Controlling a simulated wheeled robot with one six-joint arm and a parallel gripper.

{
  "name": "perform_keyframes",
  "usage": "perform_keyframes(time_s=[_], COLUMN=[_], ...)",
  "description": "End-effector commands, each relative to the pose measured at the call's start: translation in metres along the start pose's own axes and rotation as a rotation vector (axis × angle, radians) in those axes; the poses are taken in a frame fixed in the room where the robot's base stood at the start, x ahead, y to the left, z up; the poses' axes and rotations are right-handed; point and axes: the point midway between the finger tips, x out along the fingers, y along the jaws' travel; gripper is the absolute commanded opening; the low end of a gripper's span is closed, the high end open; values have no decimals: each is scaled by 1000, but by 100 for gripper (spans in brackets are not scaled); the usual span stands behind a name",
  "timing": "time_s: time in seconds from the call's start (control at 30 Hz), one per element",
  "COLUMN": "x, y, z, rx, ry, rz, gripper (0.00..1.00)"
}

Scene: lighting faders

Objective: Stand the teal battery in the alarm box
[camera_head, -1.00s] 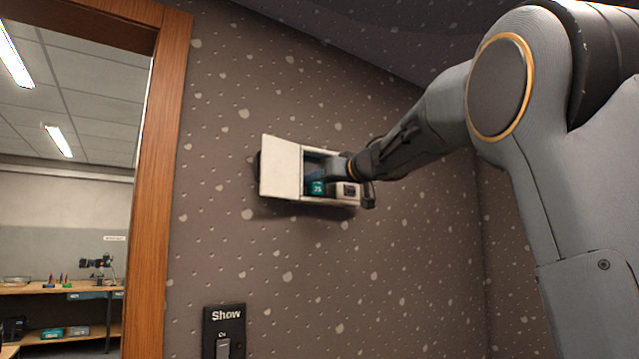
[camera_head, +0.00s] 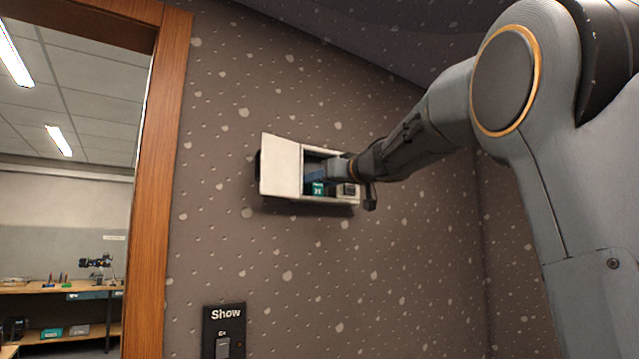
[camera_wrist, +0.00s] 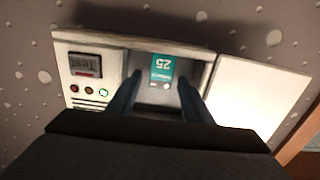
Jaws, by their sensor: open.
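The white alarm box (camera_head: 337,202) hangs on the speckled wall with its door (camera_head: 280,167) swung open to the left. The teal battery (camera_head: 317,188) is inside the open compartment; the wrist view shows the battery (camera_wrist: 162,70) with a "25" label, upside down there, against the compartment's far side. My gripper (camera_head: 318,175) reaches into the box opening. In the wrist view my gripper (camera_wrist: 159,80) has its fingers apart, one on each side of the battery, with visible gaps. The battery's lower end is hard to make out.
Beside the compartment is a panel with a small display (camera_wrist: 84,64) and indicator lights, one green. A "Show" switch plate (camera_head: 224,330) is lower on the wall. A wooden door frame (camera_head: 160,180) stands at the left.

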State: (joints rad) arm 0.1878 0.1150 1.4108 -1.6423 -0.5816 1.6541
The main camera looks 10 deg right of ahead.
Motion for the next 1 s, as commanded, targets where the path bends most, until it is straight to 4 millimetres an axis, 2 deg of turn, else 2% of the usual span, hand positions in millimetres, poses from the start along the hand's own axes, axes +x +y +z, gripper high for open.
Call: perform_keyframes(time_s=[0.4, 0.53, 0.7, 1.0], x=[-80, -100, -113, -116], y=[1, 1, 0, 0], z=[1, 1, 0, 1], rx=[-2, -1, 0, 1], ry=[1, 1, 0, 0], rz=[4, 3, 1, 1], gripper=[46, 46, 46, 46])
